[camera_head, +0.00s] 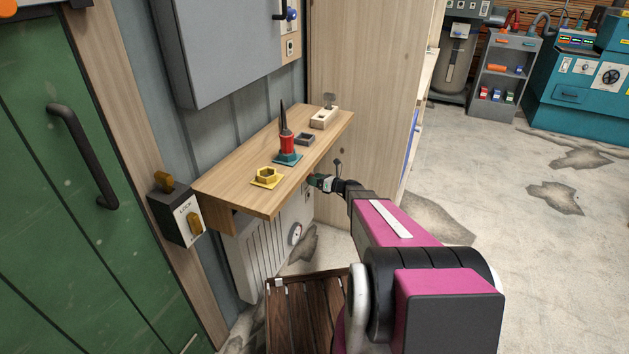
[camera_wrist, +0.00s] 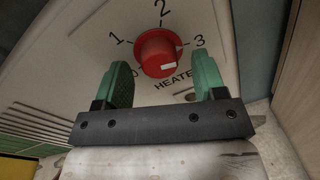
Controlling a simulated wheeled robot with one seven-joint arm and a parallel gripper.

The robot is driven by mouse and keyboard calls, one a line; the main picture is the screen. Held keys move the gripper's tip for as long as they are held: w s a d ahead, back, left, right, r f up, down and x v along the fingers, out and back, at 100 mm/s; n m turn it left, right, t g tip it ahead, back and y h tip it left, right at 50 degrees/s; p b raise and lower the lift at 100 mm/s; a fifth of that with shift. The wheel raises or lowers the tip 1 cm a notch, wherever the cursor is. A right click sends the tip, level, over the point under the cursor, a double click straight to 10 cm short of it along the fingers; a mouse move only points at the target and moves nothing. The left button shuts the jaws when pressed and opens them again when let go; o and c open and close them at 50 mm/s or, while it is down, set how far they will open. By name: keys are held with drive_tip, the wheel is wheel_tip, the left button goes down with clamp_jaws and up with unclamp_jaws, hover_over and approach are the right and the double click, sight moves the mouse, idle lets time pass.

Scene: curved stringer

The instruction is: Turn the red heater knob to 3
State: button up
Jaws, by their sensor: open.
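The red heater knob (camera_wrist: 158,48) sits on the pale panel of the heater (camera_wrist: 70,70), with 0, 1, 2 and 3 printed around it. A small white mark shows low on the knob's face; which number the knob points to is unclear. My gripper (camera_wrist: 163,70) is open, with one green finger on each side of the knob and gaps visible between. I cannot tell how far the fingertips overlap it in depth. In the head view my gripper (camera_head: 316,180) is beside the shelf's front edge, and the white heater (camera_head: 262,262) is below the shelf.
A wooden shelf (camera_head: 225,188) overhangs the heater and carries a yellow nut-shaped piece (camera_head: 266,175), a red-and-green spiked tool (camera_head: 287,140) and small blocks. A slatted wooden seat (camera_head: 308,315) stands below. A tall wooden panel (camera_head: 365,90) is behind. Open floor lies at right.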

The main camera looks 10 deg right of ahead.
drive_tip(key=v, duration=1)
drive_tip(key=shift+s+d, duration=0.15)
drive_tip(key=shift+s, duration=0.05)
